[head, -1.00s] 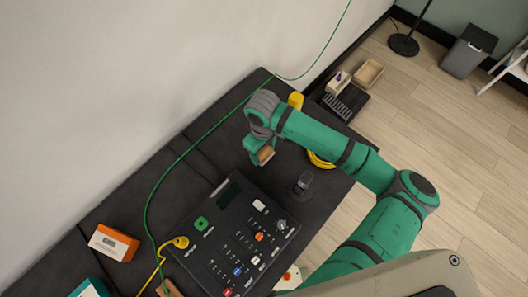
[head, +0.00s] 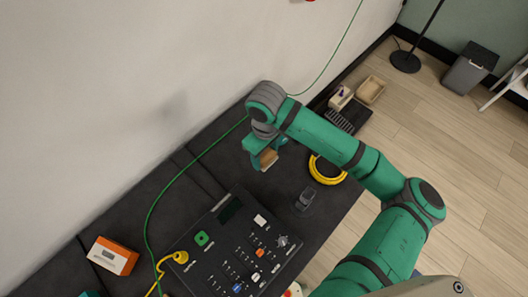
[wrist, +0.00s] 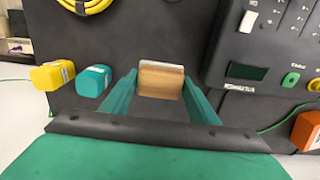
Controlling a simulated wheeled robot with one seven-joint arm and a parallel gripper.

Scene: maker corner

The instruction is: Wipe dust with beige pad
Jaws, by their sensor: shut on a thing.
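The beige pad is a small block with a tan-brown body and a paler strip along one edge. It shows in the wrist view (wrist: 160,80) between the fingers of my gripper (wrist: 160,88), which is shut on it. In the head view the pad (head: 268,158) sits under my gripper (head: 262,152), over the dark bench top (head: 210,160), beyond the mixer panel. I cannot tell whether the pad touches the bench. I cannot make out any dust in either view.
A mixer panel (head: 245,245) and a grey device (head: 305,198) stand nearby. A yellow cable coil (head: 328,170) lies right of my gripper. Yellow (wrist: 53,75) and teal (wrist: 94,80) blocks stand left of the pad in the wrist view. A green cable (head: 170,185) crosses the bench.

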